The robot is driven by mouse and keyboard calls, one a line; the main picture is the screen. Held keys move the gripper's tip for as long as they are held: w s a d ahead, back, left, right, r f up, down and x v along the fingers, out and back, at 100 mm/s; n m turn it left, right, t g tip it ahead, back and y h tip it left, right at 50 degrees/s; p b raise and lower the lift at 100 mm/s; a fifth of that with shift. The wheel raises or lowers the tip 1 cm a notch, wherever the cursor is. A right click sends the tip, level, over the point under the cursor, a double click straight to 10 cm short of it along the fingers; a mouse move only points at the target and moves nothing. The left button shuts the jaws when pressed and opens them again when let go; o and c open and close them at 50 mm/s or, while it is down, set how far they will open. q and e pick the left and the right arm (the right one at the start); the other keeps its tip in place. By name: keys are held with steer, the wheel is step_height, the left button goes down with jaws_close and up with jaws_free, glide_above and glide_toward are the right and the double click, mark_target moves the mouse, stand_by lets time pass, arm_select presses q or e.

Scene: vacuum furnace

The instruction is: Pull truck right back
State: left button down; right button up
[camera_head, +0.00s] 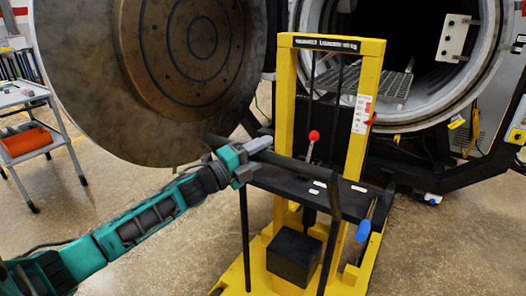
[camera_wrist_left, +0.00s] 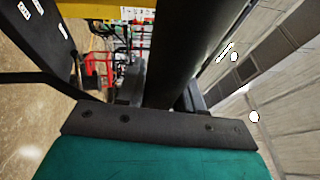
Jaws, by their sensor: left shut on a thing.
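The yellow lift truck (camera_head: 369,100) stands in the middle of the head view, in front of the open furnace. Its black push handle (camera_head: 333,228) bends from a top bar down toward the truck's base. My left gripper (camera_head: 254,146) is at the left part of the handle's top bar and is shut on it. In the left wrist view the black bar (camera_wrist_left: 188,50) runs up between the jaws of the gripper (camera_wrist_left: 165,105). My right gripper is in neither view.
The round furnace door (camera_head: 85,60) hangs open at the upper left, close behind my left arm. The furnace opening (camera_head: 408,60) is behind the truck. A cart with an orange bin (camera_head: 27,139) stands far left. The floor at the lower right is clear.

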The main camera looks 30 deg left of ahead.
arm_select(q)
steer(key=c, duration=1.1)
jaws_free()
steer(key=shift+s+f, duration=0.15)
steer(key=shift+f, duration=0.05)
steer(key=o, duration=0.3)
steer(key=shift+r, duration=0.15)
steer(key=shift+s, duration=0.1)
steer(key=b+v, duration=0.1)
steer(key=v, duration=1.2)
steer(key=s+d+f+n+g+y, duration=0.1)
steer(key=s+d+f+n+y, duration=0.25)
steer(key=f+n, duration=0.45)
steer(key=s+d+f+n+g+y, duration=0.25)
steer(key=d+f+n, duration=0.3)
steer(key=f, duration=0.45)
steer(key=s+d+f+n+g, duration=0.4)
steer(key=s+d+f+n, duration=0.3)
steer(key=s+d+f, duration=0.2)
steer(key=shift+s+d+n, duration=0.25)
steer(key=shift+d+n, duration=0.1)
steer(key=shift+d, duration=0.35)
